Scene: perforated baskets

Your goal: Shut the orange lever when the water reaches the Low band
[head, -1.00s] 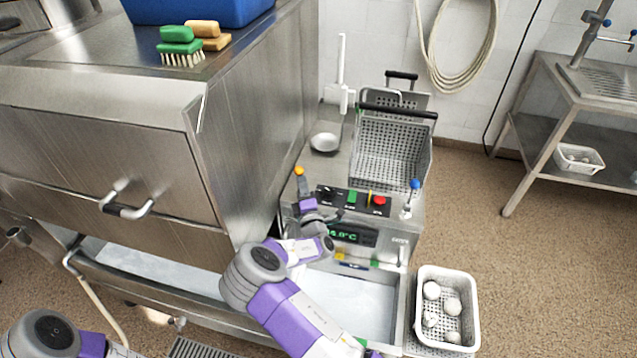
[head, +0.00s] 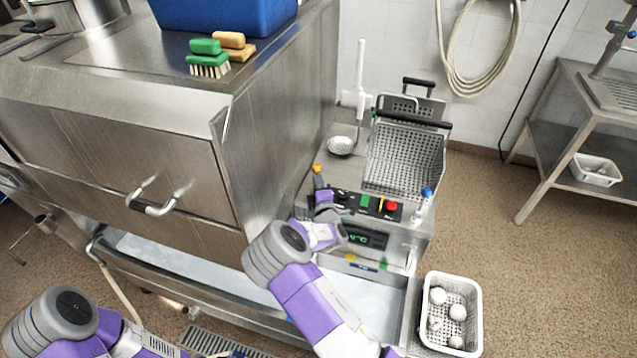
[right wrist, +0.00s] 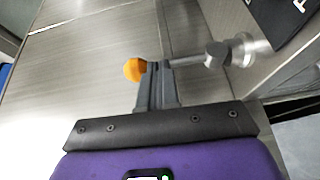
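The orange lever's ball knob (head: 317,168) stands at the left edge of the fryer-like unit's control panel. In the right wrist view the knob (right wrist: 134,70) is just left of my fingertips, and its grey rod (right wrist: 205,58) runs right to a round pivot. My right gripper (right wrist: 156,66) has its two fingers together at the rod by the knob; touching is hard to judge. It also shows small in the head view (head: 323,195). Pale water lies in the front basin (head: 372,297), below yellow, green and blue marks (head: 365,265). The exact level is unclear. My left gripper is outside the frame.
A blue-knobbed lever (head: 427,193) and red button (head: 391,206) are on the panel's right. A perforated basket (head: 405,160) stands behind. A white basket (head: 475,310) of pale round items is at right. A tall steel cabinet (head: 275,110) closely flanks the left.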

